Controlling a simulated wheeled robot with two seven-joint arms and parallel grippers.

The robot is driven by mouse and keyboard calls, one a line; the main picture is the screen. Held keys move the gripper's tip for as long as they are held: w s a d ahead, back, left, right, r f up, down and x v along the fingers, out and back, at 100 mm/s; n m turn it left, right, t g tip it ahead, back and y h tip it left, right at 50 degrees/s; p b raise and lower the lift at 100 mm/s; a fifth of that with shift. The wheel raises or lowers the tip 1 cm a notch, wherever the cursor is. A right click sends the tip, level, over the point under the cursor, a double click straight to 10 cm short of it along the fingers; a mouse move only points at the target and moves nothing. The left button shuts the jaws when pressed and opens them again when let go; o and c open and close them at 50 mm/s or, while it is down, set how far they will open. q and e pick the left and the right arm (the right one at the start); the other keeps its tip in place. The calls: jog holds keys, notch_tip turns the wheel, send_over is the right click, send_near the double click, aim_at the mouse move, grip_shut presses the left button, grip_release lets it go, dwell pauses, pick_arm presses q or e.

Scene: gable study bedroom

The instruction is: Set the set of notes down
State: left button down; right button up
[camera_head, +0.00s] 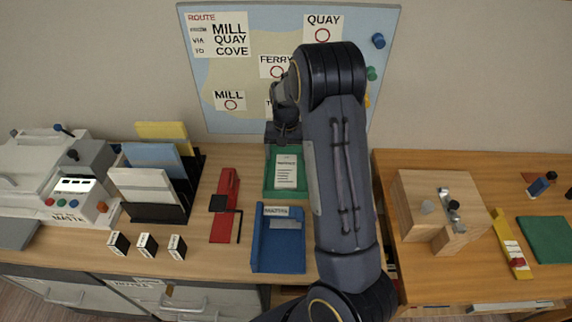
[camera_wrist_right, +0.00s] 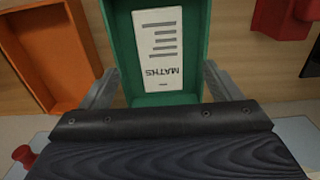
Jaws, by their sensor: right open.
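The set of notes, a white sheet with dark lines, lies flat in the green tray (camera_head: 269,188) in the head view (camera_head: 286,171). In the right wrist view the notes (camera_wrist_right: 158,48) read MATHS, upside down, inside the green tray (camera_wrist_right: 195,45). My right gripper (camera_head: 284,140) is at the back end of the green tray. My left gripper is not in view.
A blue tray (camera_head: 260,250) stands in front of the green one. A red stapler-like tool (camera_head: 226,190) and a black file rack (camera_head: 190,172) stand left. An orange tray (camera_wrist_right: 52,52) shows in the wrist view. A wooden block (camera_head: 425,205) stands right. My right arm hides the middle.

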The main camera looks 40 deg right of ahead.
jog(key=s+a+r+n+t+y, duration=0.1)
jog(key=s+a+r, duration=0.2)
jog(key=r, duration=0.3)
jog(key=s+a+r+t+y, duration=0.1)
jog(key=s+a+r, duration=0.25)
jog(key=r, duration=0.25)
jog(key=s+a+r+n+t+y, duration=0.1)
jog(key=s+a+r+n, duration=0.1)
jog(key=s+a, duration=0.5)
jog(key=s+a+r+n+t, duration=0.1)
jog(key=s+a+n+t, duration=0.1)
jog(key=s+a, duration=0.4)
jog(key=s+n, duration=0.1)
jog(key=s, duration=0.4)
jog(key=shift+s+a+r+t+y, duration=0.3)
jog(key=shift+a+r+y, duration=0.05)
jog(key=shift+y, duration=0.05)
